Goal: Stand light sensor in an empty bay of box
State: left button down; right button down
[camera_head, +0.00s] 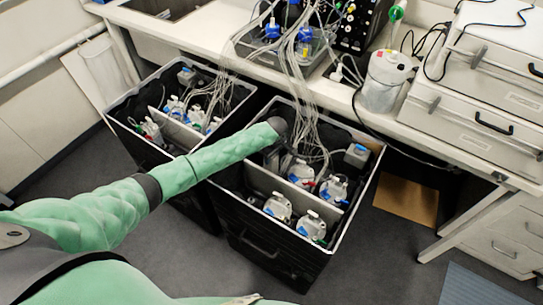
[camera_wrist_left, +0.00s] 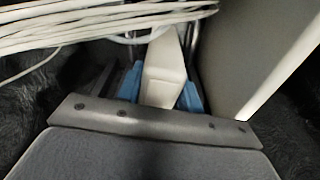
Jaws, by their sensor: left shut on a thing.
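My left gripper (camera_wrist_left: 162,92) is shut on a pale, narrow, block-like thing (camera_wrist_left: 164,62), which I take to be the light sensor. It sits between the two blue finger pads in the left wrist view. In the head view my left arm reaches into the nearer black box (camera_head: 268,248), and the gripper (camera_head: 284,155) is low among cables at its back left part. The held thing cannot be made out there. A pale divider (camera_head: 256,180) splits this box into bays. Whether the thing touches the box floor is not clear. My right gripper is not in view.
Several white bottles (camera_head: 301,172) with blue caps stand in the nearer box, with a grey unit (camera_head: 356,154) at its right. White cables (camera_head: 306,100) hang from the bench into it and cross the left wrist view (camera_wrist_left: 90,25). Another filled black box (camera_head: 130,142) stands left.

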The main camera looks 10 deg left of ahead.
pick_arm(q)
jog(key=shift+f+b, duration=0.4)
jog(key=shift+f, duration=1)
jog(key=shift+s+f, duration=0.15)
jog(key=shift+f, duration=0.15)
jog(key=c, duration=1.1)
grip_release()
jog(key=shift+c, duration=0.2)
jog(key=o, duration=0.3)
jog(key=shift+f, duration=0.15)
